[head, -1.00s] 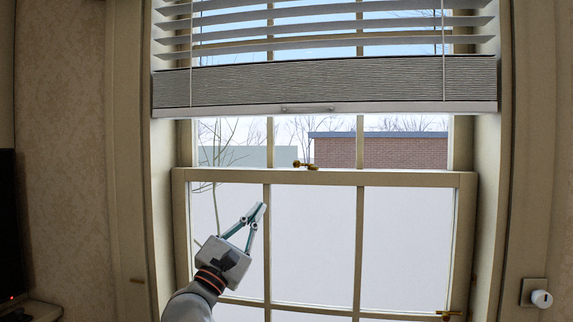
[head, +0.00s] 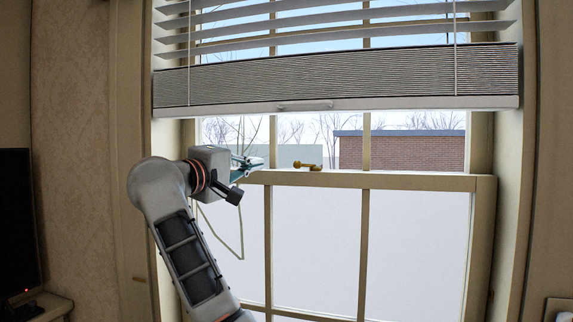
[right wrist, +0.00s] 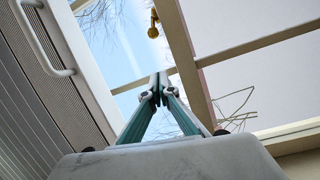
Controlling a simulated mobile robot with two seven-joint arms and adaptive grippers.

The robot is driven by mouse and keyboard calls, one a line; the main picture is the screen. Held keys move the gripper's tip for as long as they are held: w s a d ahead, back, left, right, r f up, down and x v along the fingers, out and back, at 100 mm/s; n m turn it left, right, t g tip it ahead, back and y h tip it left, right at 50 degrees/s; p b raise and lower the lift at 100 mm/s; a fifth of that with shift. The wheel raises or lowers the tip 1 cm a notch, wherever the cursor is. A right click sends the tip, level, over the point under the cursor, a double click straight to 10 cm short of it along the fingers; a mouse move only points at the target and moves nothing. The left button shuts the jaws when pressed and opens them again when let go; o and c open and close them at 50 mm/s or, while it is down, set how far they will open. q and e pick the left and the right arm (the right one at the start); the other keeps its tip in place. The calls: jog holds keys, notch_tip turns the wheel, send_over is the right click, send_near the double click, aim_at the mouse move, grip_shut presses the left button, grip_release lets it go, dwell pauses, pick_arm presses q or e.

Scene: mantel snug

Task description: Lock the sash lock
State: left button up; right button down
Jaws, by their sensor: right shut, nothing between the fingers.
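The brass sash lock (head: 308,166) sits on top of the meeting rail (head: 400,181), near the middle of the window. It also shows in the right wrist view (right wrist: 153,24), beyond the fingertips and near the top edge. My right gripper (head: 258,163) is just left of the lock at about rail height, pointing right towards it. In the right wrist view the fingers (right wrist: 159,82) are together with nothing between them, and a gap separates them from the lock. My left gripper is out of view.
The raised blind's bottom bar (head: 340,107) with its small handle (head: 305,105) hangs above the lock and gripper. A dark screen (head: 18,215) stands at the far left. The space right of the lock along the rail is free.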

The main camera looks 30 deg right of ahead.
aim_at(308, 166)
jog(key=d+p, duration=0.2)
jog(key=d, duration=0.7)
jog(key=shift+w+d, duration=0.2)
jog(key=shift+d, duration=0.05)
dwell(0.4)
jog(key=shift+f, duration=0.1)
